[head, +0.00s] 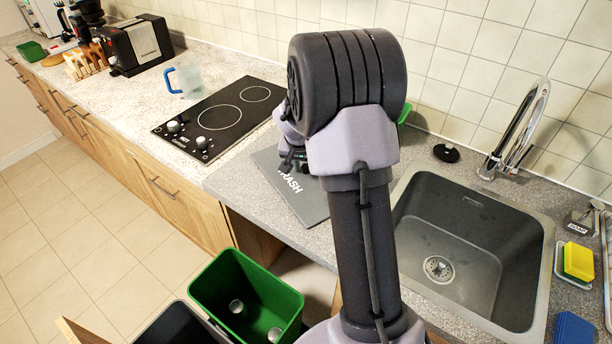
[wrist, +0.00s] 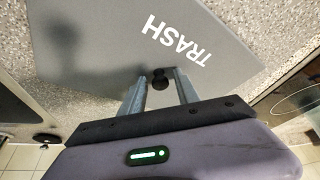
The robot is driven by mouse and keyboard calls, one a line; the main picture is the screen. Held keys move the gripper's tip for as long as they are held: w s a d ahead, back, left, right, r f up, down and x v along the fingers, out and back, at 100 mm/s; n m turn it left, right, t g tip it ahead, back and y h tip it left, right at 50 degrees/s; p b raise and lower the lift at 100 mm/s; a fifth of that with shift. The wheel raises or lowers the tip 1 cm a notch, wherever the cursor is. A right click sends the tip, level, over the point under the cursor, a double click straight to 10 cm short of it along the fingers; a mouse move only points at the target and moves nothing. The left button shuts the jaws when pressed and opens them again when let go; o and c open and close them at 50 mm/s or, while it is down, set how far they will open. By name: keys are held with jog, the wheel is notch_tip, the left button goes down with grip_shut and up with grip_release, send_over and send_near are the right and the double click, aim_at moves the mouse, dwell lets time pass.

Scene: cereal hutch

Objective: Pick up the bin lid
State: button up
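The bin lid (head: 313,208) is a flat grey plate marked TRASH, lying on the grey speckled counter between the cooktop and the sink. It also fills much of the wrist view (wrist: 115,45). A small black knob (wrist: 160,78) stands on the lid. My gripper (wrist: 160,82) is over the lid, with one finger on each side of the knob and a gap seemingly on both sides.
A black cooktop (head: 222,117) lies left of the lid, and a sink (head: 470,250) with a tall tap (head: 520,130) is at right. Below the counter, an open green bin (head: 247,292) stands beside a dark bin (head: 180,326). A blue-handled jug (head: 188,80) stands behind the cooktop.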

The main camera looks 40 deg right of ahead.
jog(key=shift+r, duration=0.1)
grip_shut()
